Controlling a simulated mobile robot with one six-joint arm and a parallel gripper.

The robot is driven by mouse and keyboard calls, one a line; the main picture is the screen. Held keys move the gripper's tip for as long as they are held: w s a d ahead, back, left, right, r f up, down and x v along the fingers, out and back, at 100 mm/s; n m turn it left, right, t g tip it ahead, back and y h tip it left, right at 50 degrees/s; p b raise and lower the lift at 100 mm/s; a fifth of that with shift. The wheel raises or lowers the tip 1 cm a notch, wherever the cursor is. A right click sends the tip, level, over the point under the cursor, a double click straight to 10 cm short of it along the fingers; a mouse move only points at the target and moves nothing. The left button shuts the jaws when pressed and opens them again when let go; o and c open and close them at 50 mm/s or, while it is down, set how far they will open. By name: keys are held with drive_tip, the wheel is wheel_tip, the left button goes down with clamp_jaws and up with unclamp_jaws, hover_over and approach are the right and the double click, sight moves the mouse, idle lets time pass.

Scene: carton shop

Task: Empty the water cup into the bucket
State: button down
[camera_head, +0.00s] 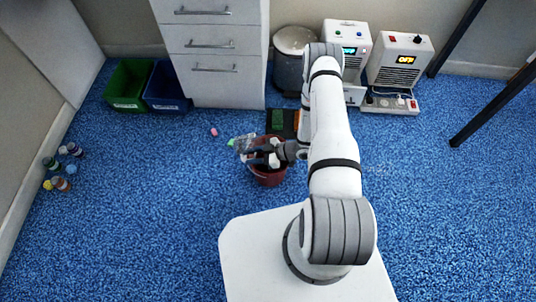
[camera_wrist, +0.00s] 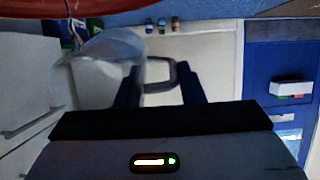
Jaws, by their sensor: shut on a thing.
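A clear cup (camera_head: 243,143) is held over the dark red bucket (camera_head: 268,178), near the bucket's far left rim in the head view. My gripper (camera_head: 262,150) is shut on the cup. In the wrist view, the cup (camera_wrist: 103,72) is at the left, and its grey handle (camera_wrist: 160,88) lies between the fingers of my gripper (camera_wrist: 160,80). The cup looks tipped over. The red bucket (camera_wrist: 60,8) shows along the top left edge there. I cannot tell how much water is in the cup, and the bucket's inside is mostly hidden by my gripper.
Green (camera_head: 128,84) and blue (camera_head: 165,86) bins stand left of a white drawer cabinet (camera_head: 215,85). A grey bin (camera_head: 291,68) and white machines (camera_head: 396,62) stand at the back. Small bottles (camera_head: 60,170) lie at far left. A pink piece (camera_head: 214,132) lies on open blue floor.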

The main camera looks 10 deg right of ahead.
drive_tip(key=shift+d+f+y+b, duration=0.15)
drive_tip(key=shift+f+y+b, duration=0.25)
drive_tip(key=shift+b, duration=0.45)
drive_tip(key=shift+s+d+r+t+y+b, duration=0.15)
drive_tip(key=shift+d+r+y+b, duration=0.2)
drive_tip(key=shift+d+r+y, duration=0.15)
drive_tip(key=shift+s+d+r+t+y+b, duration=0.15)
drive_tip(key=shift+d+r+y+b, duration=0.2)
drive_tip(key=shift+r, duration=0.2)
